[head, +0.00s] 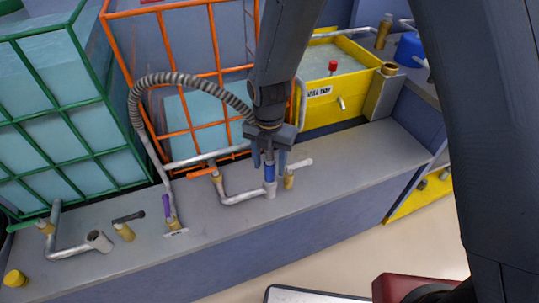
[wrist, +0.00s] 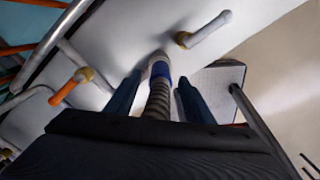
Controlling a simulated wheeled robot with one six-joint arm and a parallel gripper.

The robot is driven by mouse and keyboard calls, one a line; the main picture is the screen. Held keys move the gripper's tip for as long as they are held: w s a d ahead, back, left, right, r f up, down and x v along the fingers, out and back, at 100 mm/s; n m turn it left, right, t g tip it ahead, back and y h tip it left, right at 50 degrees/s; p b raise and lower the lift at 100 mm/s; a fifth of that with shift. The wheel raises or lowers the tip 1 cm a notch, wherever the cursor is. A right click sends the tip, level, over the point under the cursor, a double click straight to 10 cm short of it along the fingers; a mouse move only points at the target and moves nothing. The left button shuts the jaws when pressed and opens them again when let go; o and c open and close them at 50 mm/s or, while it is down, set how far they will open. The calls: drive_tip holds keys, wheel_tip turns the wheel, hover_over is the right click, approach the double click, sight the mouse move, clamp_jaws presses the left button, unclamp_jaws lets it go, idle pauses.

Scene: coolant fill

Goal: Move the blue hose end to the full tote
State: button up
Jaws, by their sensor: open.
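The blue hose end (head: 270,171) stands upright on the grey pipe stub (head: 270,190) of the orange-caged tote (head: 196,110), whose liquid is low. It also shows in the wrist view (wrist: 160,69), joined to the ribbed grey hose (wrist: 157,101). My gripper (head: 270,163) is open, with one finger on each side of the hose end; contact is unclear. The gripper also shows in the wrist view (wrist: 158,92). The green-caged tote (head: 62,90) at the left holds liquid to a high level. Its outlet pipe ends in an open grey stub (head: 98,240).
A valve with an orange lever (head: 202,172) and one with a pale lever (head: 300,163) flank the hose end. The hose loops left to a purple collar (head: 167,207). A green lever (head: 28,225) and a dark lever (head: 128,217) are further left. A yellow tank (head: 325,95) stands behind.

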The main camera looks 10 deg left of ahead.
sight(270, 172)
drive_tip(key=shift+f, duration=2)
drive_tip(key=c, duration=1)
drive_tip(key=o, duration=0.4)
drive_tip(key=shift+c, duration=0.9)
drive_tip(key=shift+r+p, duration=0.5)
drive_tip(key=shift+p, duration=0.05)
drive_tip(key=shift+r+p, duration=1.75)
drive_tip(key=shift+r, duration=0.9)
